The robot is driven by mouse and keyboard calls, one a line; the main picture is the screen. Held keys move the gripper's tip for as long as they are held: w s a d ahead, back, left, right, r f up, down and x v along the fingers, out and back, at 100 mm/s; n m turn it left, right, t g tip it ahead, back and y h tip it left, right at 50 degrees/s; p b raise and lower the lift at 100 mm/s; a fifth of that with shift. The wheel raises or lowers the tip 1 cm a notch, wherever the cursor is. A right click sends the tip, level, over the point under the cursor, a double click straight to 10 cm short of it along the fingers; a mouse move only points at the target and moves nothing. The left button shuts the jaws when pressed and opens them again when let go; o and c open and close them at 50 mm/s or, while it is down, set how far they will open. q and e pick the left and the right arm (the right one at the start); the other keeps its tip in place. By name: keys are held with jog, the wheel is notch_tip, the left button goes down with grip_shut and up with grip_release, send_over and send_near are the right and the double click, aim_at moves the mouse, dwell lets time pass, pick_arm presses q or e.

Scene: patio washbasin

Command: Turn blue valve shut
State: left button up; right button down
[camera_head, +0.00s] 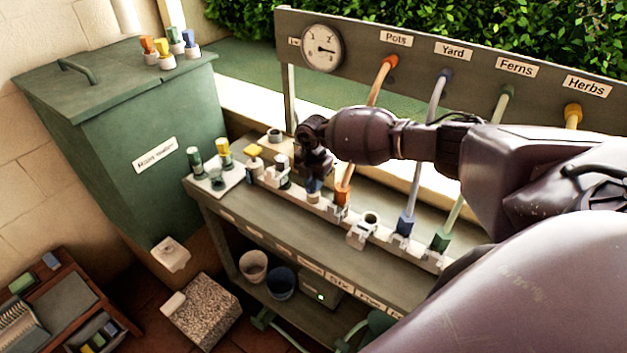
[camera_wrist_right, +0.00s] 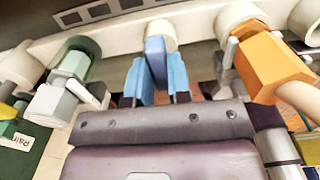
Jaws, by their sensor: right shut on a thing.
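My right gripper (camera_head: 315,165) reaches down to the manifold rail on the bench. In the right wrist view, its two light blue fingertips (camera_wrist_right: 158,85) are shut on the darker blue valve handle (camera_wrist_right: 155,58), one on each side. The handle sits in front of a round white outlet (camera_wrist_right: 161,34). In the head view, some of the blue valve (camera_head: 314,187) shows just below the gripper, which hides the rest. My left gripper is not in view.
An orange hose connector (camera_head: 342,195) (camera_wrist_right: 268,65) stands close to the right of the gripper. Blue (camera_head: 404,225) and green (camera_head: 440,240) connectors sit further right. Left are a grey valve lever (camera_wrist_right: 52,103) and a green bin (camera_head: 150,140). A pressure gauge (camera_head: 321,48) hangs behind.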

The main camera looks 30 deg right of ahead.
jog(key=c, duration=1.1)
grip_release()
jog(key=shift+o, duration=0.2)
jog(key=shift+r, duration=0.15)
notch_tip(320, 180, up, 11)
jog(key=shift+f, duration=0.2)
